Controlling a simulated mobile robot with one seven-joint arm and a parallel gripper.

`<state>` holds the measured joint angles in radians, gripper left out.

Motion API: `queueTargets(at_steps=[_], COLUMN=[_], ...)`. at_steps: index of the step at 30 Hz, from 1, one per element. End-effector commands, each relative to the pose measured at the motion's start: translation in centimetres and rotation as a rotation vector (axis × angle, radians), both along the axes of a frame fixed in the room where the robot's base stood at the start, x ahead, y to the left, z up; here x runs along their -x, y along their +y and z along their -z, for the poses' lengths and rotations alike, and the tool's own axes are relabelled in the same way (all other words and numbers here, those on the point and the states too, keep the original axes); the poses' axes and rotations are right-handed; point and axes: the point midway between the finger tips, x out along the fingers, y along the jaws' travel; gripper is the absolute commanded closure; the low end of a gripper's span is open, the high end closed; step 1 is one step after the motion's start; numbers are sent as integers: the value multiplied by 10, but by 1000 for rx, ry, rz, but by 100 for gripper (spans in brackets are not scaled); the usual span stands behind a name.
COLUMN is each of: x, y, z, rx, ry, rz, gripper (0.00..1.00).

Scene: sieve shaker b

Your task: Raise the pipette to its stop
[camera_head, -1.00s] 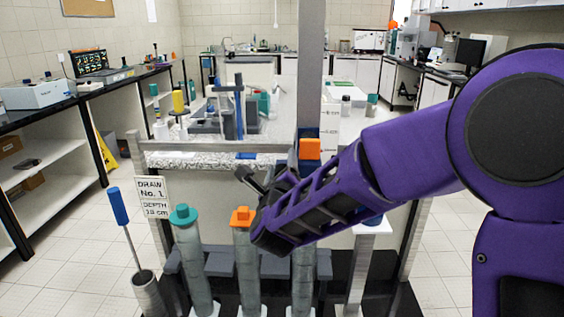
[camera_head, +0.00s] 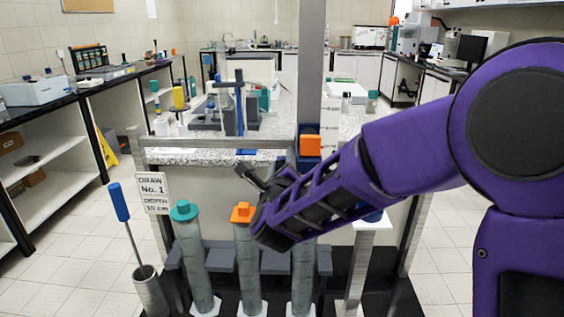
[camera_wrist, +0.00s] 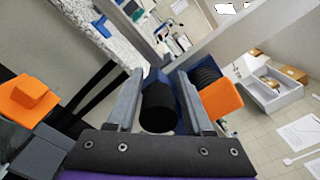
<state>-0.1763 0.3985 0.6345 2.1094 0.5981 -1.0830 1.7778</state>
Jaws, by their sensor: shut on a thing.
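The upright post (camera_head: 312,60) stands at the bench front. A carriage with an orange block (camera_head: 310,145) and blue bracket sits on it, at the height of the grey crossbar. In the wrist view, my gripper (camera_wrist: 160,80) is shut on a black round handle (camera_wrist: 158,108) in front of the blue bracket (camera_wrist: 187,100). The orange block (camera_wrist: 221,97) is right of the jaws, beside a ribbed black part. In the head view, my gripper (camera_head: 262,178) is below and left of the carriage. I cannot make out the pipette's tube; my arm covers much of that area.
Tall cylinders with teal (camera_head: 184,210) and orange (camera_head: 243,212) caps stand below the crossbar (camera_head: 215,143). A sign (camera_head: 152,193) reads draw No. 1, depth 10 cm. A blue-handled rod (camera_head: 119,202) leans in a grey tube at the left. Space above the carriage looks clear.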

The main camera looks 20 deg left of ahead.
Motion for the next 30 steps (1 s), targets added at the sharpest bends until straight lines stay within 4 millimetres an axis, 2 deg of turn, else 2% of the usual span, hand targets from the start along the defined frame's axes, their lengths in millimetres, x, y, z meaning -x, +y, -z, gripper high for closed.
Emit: queueTargets(at_steps=[5, 8, 21, 27, 30], x=[0, 0, 0, 0, 0], y=[0, 0, 0, 0, -1], z=[-22, -44, -177, -219, -232], rx=[-7, -8, -11, -9, -9], ry=[-5, -8, -10, -8, -7], rz=[1, 1, 2, 1, 3], gripper=[100, 100, 100, 100, 100])
